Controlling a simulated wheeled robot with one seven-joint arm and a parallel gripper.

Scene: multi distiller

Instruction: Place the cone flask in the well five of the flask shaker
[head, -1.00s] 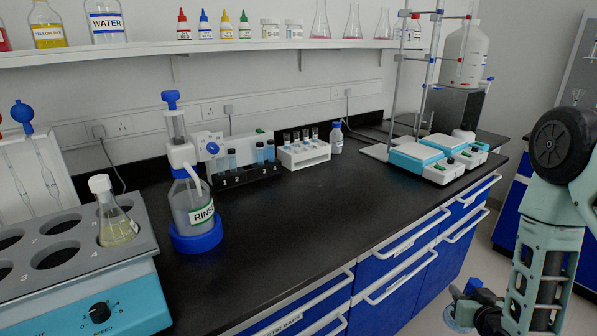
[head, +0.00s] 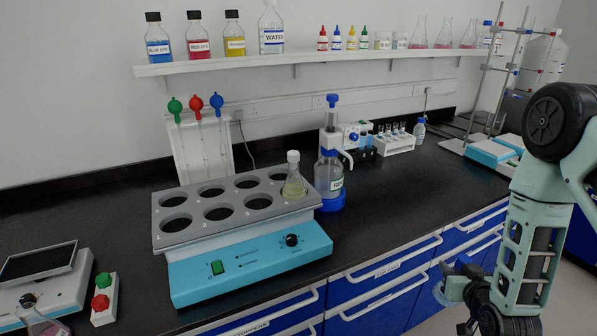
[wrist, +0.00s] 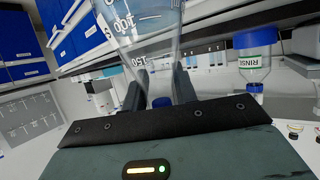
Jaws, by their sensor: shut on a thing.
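The flask shaker (head: 250,270) is a blue box with a grey plate of two rows of wells. A stoppered cone flask with yellowish liquid (head: 294,188) sits in the front row's rightmost well. My gripper (head: 456,287) is low at the right, in front of the blue drawers and away from the shaker. It is shut on a clear cone flask, partly seen in the head view (head: 440,293). In the wrist view the flask (wrist: 148,40) fills the top middle, with white graduation marks, between the dark fingers.
At the lower left are a balance-like device (head: 45,275), a red-and-green button box (head: 104,300) and another flask (head: 40,322).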

